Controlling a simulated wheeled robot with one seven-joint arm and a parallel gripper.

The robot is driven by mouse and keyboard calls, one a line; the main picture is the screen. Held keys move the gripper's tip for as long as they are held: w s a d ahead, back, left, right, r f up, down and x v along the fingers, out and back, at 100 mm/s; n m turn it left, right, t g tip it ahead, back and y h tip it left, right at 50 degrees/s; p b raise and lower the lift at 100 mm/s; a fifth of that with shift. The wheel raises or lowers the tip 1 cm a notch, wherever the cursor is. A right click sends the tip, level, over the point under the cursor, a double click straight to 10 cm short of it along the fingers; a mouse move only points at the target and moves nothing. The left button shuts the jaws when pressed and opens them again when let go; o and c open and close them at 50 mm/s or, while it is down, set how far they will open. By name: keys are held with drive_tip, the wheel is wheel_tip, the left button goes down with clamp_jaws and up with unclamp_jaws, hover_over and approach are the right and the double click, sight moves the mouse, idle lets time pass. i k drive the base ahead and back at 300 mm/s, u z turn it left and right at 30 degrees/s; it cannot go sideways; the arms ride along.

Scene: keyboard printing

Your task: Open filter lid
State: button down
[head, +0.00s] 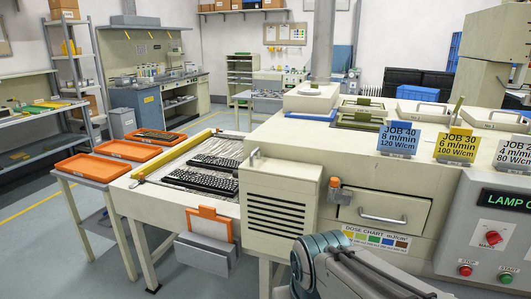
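A cream box with a louvred front (280,203) stands at the middle, against the near side of the large cream machine. Its flat top (287,168) looks closed and has a small upright handle (254,157) at the left end. No label shows which part is the filter lid. An orange clip-like part (335,187) is on the machine just right of the box. My arm shows at the bottom middle, in front of the machine and below the box. My gripper is not in view.
A drawer with a bar handle (382,217) is right of the box. A conveyor (205,170) with black keyboards and orange trays (92,166) lie left. A control panel (490,235) stands at the right. Job cards (398,138) stand on the machine. Floor is free at far left.

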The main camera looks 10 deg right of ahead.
sight(281, 168)
drive_tip(key=z, duration=0.15)
drive_tip(key=i, duration=0.85)
drive_tip(key=u, duration=0.25)
